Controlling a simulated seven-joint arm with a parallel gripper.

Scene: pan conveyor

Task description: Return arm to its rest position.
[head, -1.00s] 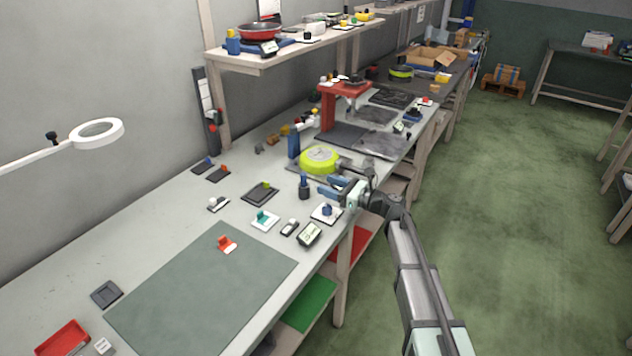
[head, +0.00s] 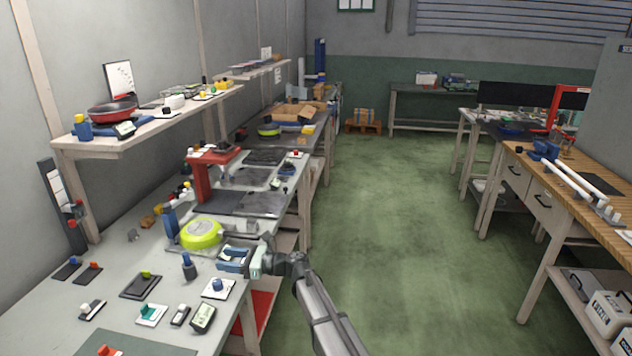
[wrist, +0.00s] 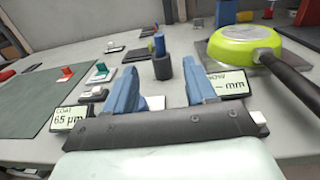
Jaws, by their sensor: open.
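My gripper (head: 233,260) is over the front edge of the left workbench (head: 50,310), beside a lime-green pan. In the wrist view its two blue fingers (wrist: 157,88) stand apart with nothing held between them. The lime-green pan (head: 201,234) sits on a flat plate on the bench, and its dark handle points toward the bench's front edge. In the wrist view the pan (wrist: 243,45) is right of the fingers, apart from them. A dark holder with a blue top (wrist: 161,62) stands on the bench beyond the fingers.
A red press-like stand (head: 203,178) is farther along the bench. Small gauges and a white-based blue knob (head: 218,287) lie near the front edge. A shelf (head: 150,125) overhangs the back. The green floor (head: 400,230) is open, with a wooden-topped bench (head: 570,190) at right.

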